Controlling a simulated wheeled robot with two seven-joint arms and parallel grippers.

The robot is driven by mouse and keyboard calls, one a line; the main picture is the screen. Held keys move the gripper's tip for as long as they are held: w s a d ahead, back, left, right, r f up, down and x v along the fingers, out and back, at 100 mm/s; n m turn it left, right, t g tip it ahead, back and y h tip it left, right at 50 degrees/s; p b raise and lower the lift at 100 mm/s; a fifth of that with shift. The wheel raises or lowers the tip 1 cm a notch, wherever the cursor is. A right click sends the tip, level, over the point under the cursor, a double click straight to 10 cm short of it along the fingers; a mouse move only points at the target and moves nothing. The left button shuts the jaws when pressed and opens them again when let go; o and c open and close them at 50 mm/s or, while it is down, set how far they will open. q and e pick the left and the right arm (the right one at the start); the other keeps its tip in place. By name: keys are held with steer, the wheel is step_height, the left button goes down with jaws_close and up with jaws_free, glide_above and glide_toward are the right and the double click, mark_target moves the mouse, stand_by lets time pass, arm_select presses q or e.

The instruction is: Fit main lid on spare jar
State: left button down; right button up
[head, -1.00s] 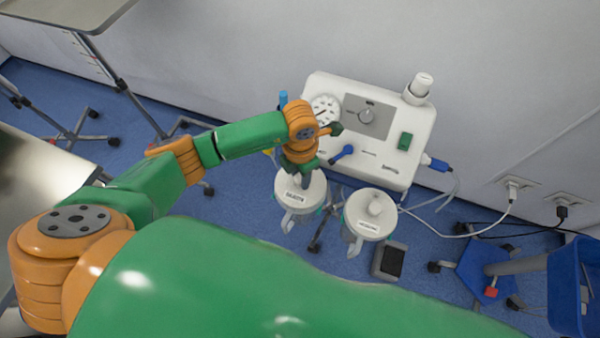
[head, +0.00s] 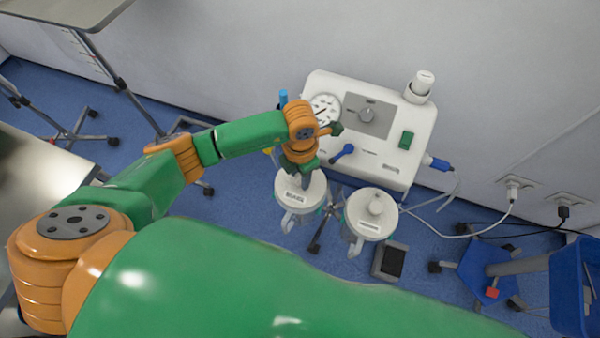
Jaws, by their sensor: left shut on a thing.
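Two pale jars hang side by side below the front of a white suction unit. The left jar (head: 289,219) has a round white lid (head: 288,190) with a small label over its mouth. My left gripper (head: 303,182) points down at this lid and is shut on the raised part at its middle, which the fingers hide. I cannot tell whether the lid is fully seated on the jar. The right jar (head: 354,240) has a similar white lid (head: 370,213) with a round knob and a label. The labels are too small to read. My right gripper is out of view.
The suction unit (head: 390,165) stands close behind the jars, with a gauge, a dial and a blue lever (head: 343,152). Tubing and cables run to its right. A dark foot pedal (head: 392,261) lies on the floor. A blue bin (head: 572,285) stands at far right.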

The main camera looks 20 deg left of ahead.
mark_target(300, 177)
arm_select(q)
steer(key=shift+f+b, duration=0.75)
steer(key=shift+f, duration=0.15)
steer(key=shift+c, duration=1.9)
jaws_free()
step_height(300, 177, up, 7)
steer(key=shift+r, duration=0.1)
